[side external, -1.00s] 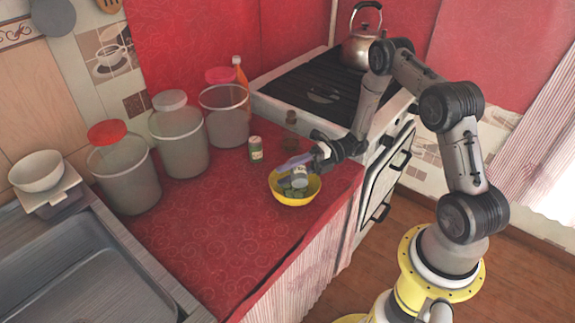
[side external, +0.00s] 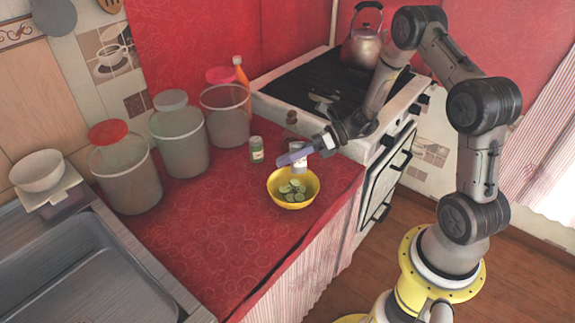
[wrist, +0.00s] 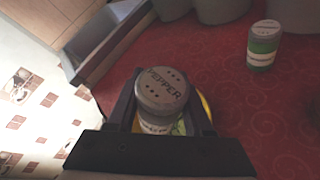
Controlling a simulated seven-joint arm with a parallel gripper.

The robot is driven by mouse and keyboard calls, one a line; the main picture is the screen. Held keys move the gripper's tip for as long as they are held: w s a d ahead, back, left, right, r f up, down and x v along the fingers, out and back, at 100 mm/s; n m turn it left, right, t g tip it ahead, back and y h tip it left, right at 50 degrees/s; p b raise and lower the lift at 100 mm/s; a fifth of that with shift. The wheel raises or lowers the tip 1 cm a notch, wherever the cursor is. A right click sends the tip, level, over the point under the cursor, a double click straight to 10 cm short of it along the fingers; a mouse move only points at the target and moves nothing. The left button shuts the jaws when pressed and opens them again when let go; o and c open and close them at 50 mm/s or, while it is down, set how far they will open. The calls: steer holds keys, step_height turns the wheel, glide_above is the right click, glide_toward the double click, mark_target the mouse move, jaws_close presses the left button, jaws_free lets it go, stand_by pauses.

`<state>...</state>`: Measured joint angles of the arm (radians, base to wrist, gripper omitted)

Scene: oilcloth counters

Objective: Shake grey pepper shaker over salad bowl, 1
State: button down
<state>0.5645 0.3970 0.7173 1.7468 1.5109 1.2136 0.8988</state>
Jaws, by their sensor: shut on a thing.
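The grey pepper shaker (wrist: 162,90) shows its grey lid marked PEPPER in the wrist view, between my two fingers. My gripper (wrist: 163,112) is shut on it. In the side view my gripper (side external: 303,154) holds the shaker (side external: 299,164) roughly upright, just above the far rim of the yellow salad bowl (side external: 274,196). The bowl stands on the red counter with green slices in it. In the wrist view only a sliver of the bowl (wrist: 207,106) shows; the shaker and gripper hide the rest.
A green shaker with a grey lid (side external: 257,152) stands left of and behind the bowl; it also shows in the wrist view (wrist: 264,48). Three large canisters line the left; the counter front is clear.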

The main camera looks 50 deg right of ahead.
steer(key=shift+r, duration=0.2)
steer(key=shift+r+n+t+h, duration=0.5)
steer(key=shift+r+n+h, duration=0.15)
steer(key=shift+n, duration=0.25)
steer(key=shift+r+n+t+h, duration=0.55)
steer(key=shift+r+n, duration=0.3)
steer(key=shift+n, duration=0.35)
